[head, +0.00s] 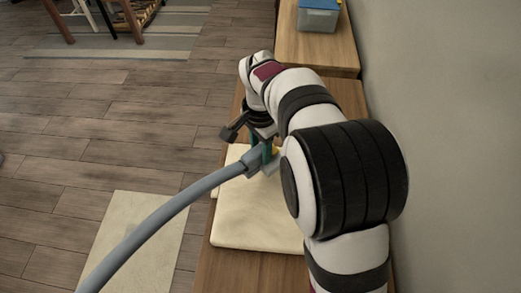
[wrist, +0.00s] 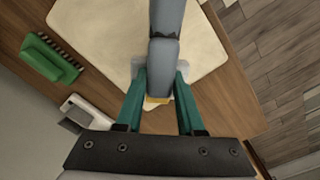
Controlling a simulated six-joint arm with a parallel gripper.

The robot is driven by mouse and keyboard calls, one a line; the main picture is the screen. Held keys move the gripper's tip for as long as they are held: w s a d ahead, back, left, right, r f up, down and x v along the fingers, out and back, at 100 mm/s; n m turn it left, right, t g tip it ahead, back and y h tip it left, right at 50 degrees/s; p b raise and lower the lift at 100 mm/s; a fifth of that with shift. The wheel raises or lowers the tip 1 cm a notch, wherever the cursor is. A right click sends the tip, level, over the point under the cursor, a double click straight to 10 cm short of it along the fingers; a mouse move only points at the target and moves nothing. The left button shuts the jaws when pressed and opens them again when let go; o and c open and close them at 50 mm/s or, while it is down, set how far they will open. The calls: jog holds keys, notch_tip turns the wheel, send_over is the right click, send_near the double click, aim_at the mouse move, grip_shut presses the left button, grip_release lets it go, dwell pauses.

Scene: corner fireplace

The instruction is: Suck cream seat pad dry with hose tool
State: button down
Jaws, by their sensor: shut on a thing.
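The cream seat pad (head: 255,222) lies flat on a wooden bench top, and it also shows in the wrist view (wrist: 102,38). The grey hose tool (head: 255,160) has a thick grey hose running down to the lower left in the head view. My gripper (head: 266,150) is shut on the hose tool, with a green finger on each side of it in the wrist view (wrist: 159,85). The tool is over the pad. Its mouth is mostly hidden, so I cannot tell whether it touches the pad. My arm covers the pad's right side in the head view.
A green brush (wrist: 50,60) and a whitish object (wrist: 88,115) lie on the bench beside the pad in the wrist view. A clear box with a blue lid (head: 318,18) stands at the back. A cream mat (head: 120,225) lies on the floor. A wall bounds the right.

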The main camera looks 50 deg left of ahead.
jog(key=shift+r, duration=0.7)
jog(key=shift+r, duration=0.15)
jog(key=shift+w+r, duration=0.1)
jog(key=w+d+r+n, duration=0.3)
jog(key=d+r+n, duration=0.1)
jog(key=d+r, duration=0.4)
jog(key=w+d+r+n, duration=0.4)
jog(key=d+r, duration=0.4)
jog(key=r, duration=0.5)
jog(key=shift+w+d+r, duration=0.25)
